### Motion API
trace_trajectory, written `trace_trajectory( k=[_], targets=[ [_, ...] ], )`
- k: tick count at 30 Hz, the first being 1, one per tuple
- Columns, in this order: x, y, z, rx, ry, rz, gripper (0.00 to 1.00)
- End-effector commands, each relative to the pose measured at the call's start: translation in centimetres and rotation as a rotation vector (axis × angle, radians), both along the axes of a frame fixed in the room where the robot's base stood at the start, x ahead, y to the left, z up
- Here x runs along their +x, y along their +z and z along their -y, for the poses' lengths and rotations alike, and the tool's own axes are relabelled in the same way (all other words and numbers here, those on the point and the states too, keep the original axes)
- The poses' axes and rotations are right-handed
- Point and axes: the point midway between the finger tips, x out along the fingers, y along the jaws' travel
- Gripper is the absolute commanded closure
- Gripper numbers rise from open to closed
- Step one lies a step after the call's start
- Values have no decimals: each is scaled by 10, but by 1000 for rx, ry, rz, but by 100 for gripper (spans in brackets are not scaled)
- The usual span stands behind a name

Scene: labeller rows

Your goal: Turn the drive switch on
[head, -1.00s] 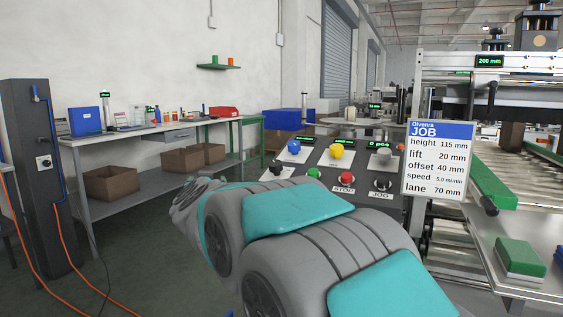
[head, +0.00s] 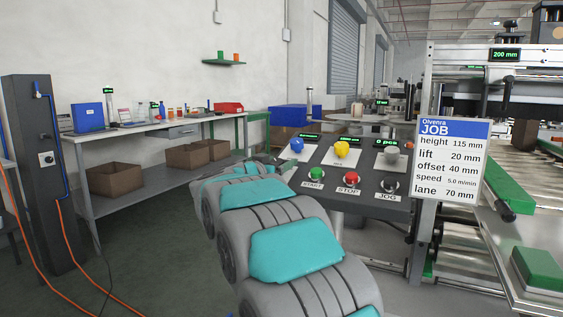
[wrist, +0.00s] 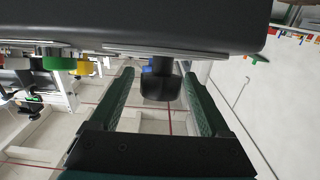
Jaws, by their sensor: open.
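A black knob (wrist: 161,88), which looks like the drive switch, sticks out from the dark control panel (wrist: 200,25) in the wrist view. My gripper (wrist: 158,76) is open, with one green finger on each side of the knob. Small gaps show between the fingers and the knob. The label and setting of the knob cannot be read. In the head view the panel (head: 372,205) stands right of centre, and my arm hides the knob and my gripper at its left end.
The panel also bears a green START button (head: 313,174), a red STOP button (head: 351,179), a JOG knob (head: 389,183) and blue, yellow and grey knobs. A job sign (head: 452,160) stands right of it. A workbench (head: 130,133) is at left, with open floor before it.

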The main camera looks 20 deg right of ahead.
Motion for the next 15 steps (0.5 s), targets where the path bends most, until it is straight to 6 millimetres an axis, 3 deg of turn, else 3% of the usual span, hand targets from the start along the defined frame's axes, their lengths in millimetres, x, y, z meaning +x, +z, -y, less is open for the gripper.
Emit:
trace_trajectory(
  k=[4,14,15],
  targets=[
    [8,-2,11,0,-2,-2,19],
    [10,-1,12,-1,1,-1,19],
    [10,-1,12,-1,1,-1,24]
  ],
)
